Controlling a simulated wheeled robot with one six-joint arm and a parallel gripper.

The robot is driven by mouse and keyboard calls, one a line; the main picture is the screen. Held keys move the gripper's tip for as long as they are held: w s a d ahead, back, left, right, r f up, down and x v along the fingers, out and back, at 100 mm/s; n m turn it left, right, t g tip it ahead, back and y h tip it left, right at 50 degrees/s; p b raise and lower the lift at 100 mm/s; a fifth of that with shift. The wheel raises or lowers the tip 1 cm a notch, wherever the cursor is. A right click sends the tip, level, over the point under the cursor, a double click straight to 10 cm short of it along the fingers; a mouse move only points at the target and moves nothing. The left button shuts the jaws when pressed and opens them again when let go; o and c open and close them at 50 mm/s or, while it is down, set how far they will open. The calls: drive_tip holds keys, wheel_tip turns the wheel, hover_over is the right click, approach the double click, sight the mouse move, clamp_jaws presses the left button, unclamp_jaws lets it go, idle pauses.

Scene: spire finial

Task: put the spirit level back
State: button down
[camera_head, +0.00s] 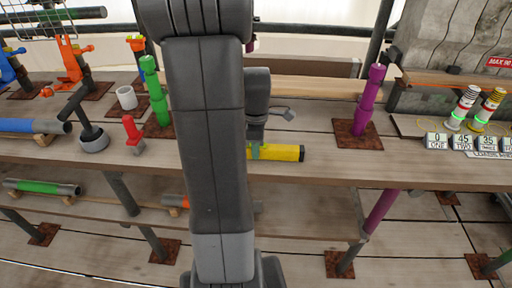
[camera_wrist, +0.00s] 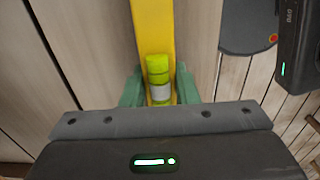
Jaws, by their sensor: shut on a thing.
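The spirit level (camera_head: 284,153) is a long yellow bar with a dark end cap, at the middle of the plank bench in the head view. Part of it is hidden behind my arm. In the wrist view the spirit level (camera_wrist: 152,28) runs away from me, with a yellow-green vial between the green fingers. My gripper (camera_wrist: 159,88) is shut on it. In the head view my gripper (camera_head: 254,150) is partly hidden by my arm. I cannot tell whether the level touches the planks.
A purple post (camera_head: 373,100) stands right of the level and a green post (camera_head: 155,92) left. A red object (camera_head: 132,136) and white cup (camera_head: 126,97) stand further left. Number blocks (camera_head: 462,141) lie at right. Bench planks (camera_head: 320,170) around the level are clear.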

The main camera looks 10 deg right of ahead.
drive_tip(key=c, duration=1.1)
unclamp_jaws()
drive_tip(key=shift+f, duration=0.1)
wheel_tip(320, 180, up, 12)
drive_tip(key=shift+r+p, duration=0.15)
drive_tip(key=shift+p, duration=0.6)
